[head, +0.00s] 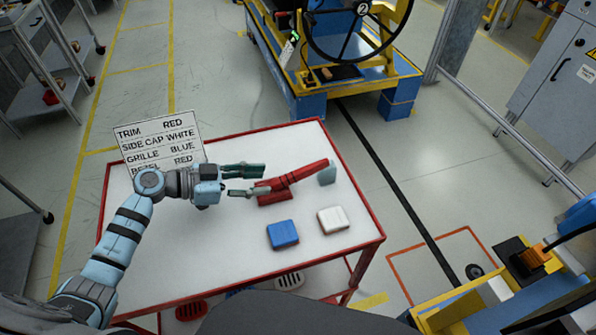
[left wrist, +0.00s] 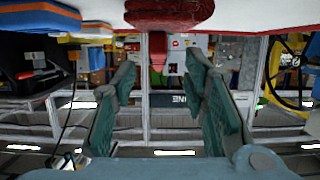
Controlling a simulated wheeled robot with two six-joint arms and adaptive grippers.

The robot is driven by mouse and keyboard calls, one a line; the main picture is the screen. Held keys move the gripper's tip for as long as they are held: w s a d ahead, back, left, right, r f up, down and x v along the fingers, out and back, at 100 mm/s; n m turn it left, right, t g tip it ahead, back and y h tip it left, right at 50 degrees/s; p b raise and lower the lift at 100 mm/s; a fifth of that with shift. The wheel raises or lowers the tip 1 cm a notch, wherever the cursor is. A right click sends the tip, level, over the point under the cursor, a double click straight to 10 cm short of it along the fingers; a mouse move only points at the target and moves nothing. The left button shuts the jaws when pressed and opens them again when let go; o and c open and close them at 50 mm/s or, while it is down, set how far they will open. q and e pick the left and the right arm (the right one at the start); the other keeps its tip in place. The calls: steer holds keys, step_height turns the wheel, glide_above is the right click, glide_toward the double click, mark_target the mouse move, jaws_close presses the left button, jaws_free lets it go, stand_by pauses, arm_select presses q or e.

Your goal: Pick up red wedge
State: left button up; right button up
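A red wedge-like piece (head: 274,196) lies on the white-topped table, with a long narrow red part (head: 308,173) with dark bands running from it up to the right. I cannot tell whether the two are one piece. My left gripper (head: 258,180) is open and points right, its fingertips at the left end of the red piece. In the head view the lower fingertip overlaps it; contact is unclear. The left wrist view is upside down and shows the red piece (left wrist: 168,13) at the top, beyond the two spread, empty fingers (left wrist: 165,85). My right gripper is not in view.
A blue block (head: 283,234) and a white block (head: 333,219) lie nearer on the red-edged table (head: 200,250). A grey-green piece (head: 327,175) is at the right end of the red part. A sign (head: 160,143) stands behind my left arm.

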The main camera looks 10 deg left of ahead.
mark_target(300, 176)
arm_select(q)
steer(key=d, duration=0.1)
steer(key=w+d, duration=0.1)
steer(key=d, duration=0.3)
steer(key=shift+w+f, duration=0.35)
steer(key=x, duration=0.3)
steer(key=w+b+x, duration=0.1)
steer(key=x, duration=0.1)
steer(key=shift+w+a, duration=0.1)
steer(key=shift+a, duration=0.15)
steer(key=shift+w+d, duration=0.1)
steer(key=shift+d, duration=0.35)
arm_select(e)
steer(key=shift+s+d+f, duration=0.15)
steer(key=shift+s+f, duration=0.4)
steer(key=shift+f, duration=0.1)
arm_select(q)
jaws_close()
